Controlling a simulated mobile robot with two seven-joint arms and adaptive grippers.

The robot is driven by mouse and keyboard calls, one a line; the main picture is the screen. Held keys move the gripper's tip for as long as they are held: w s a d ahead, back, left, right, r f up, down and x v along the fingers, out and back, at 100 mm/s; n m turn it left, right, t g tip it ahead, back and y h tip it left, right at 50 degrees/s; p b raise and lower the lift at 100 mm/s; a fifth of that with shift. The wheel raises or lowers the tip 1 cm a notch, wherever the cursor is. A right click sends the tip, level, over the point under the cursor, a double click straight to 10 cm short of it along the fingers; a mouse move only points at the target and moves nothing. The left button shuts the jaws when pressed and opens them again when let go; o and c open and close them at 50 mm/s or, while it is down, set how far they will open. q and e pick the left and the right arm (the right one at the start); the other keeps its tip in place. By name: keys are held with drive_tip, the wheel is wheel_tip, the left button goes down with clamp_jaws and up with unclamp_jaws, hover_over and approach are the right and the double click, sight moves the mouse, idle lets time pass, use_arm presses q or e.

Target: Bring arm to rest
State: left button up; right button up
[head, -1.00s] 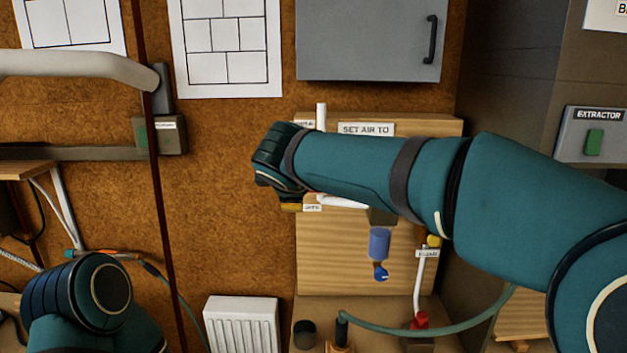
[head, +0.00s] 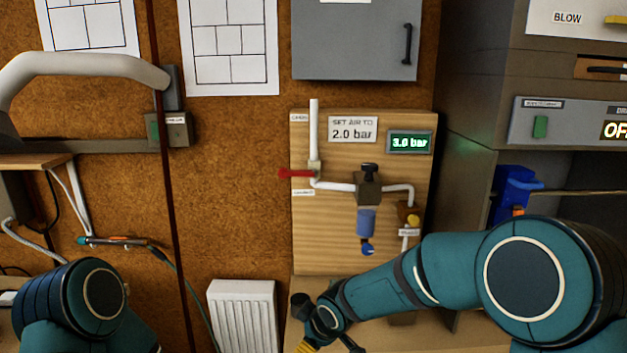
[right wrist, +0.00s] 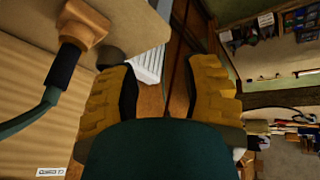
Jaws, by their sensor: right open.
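My right arm (head: 450,265) reaches in from the right, low in front of the wooden air board (head: 310,235), with the forearm sloping down to the left. My right gripper (right wrist: 163,85) has its yellow fingers spread, with nothing between them. In the head view its fingers are mostly cut off at the bottom edge, below the board. A rounded link of my left arm (head: 70,305) shows at the lower left; the left gripper is out of sight.
The board carries a red valve handle (head: 297,173), a regulator (head: 368,187) and a display (head: 409,142) reading 3.0 bar. A radiator (head: 243,315) stands left of it. A hose with a black grip (right wrist: 63,68) is close to the right gripper. Machine cabinets (head: 560,110) stand at right.

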drive_tip(key=s+d+f+m+g, duration=0.1)
drive_tip(key=s+d+f+m, duration=0.2)
drive_tip(key=s+f, duration=0.4)
drive_tip(key=s+d+f+m+g+b, duration=0.1)
drive_tip(key=s+d+f+m, duration=0.3)
drive_tip(key=s+f+m, duration=0.2)
drive_tip(key=s+d+f+m, duration=0.3)
drive_tip(key=s+f+m, duration=0.2)
drive_tip(key=s+f, duration=0.3)
drive_tip(key=shift+d+f+g+y, duration=0.2)
drive_tip(key=shift+f+g+y, duration=0.2)
drive_tip(key=shift+f, duration=0.2)
idle(0.7)
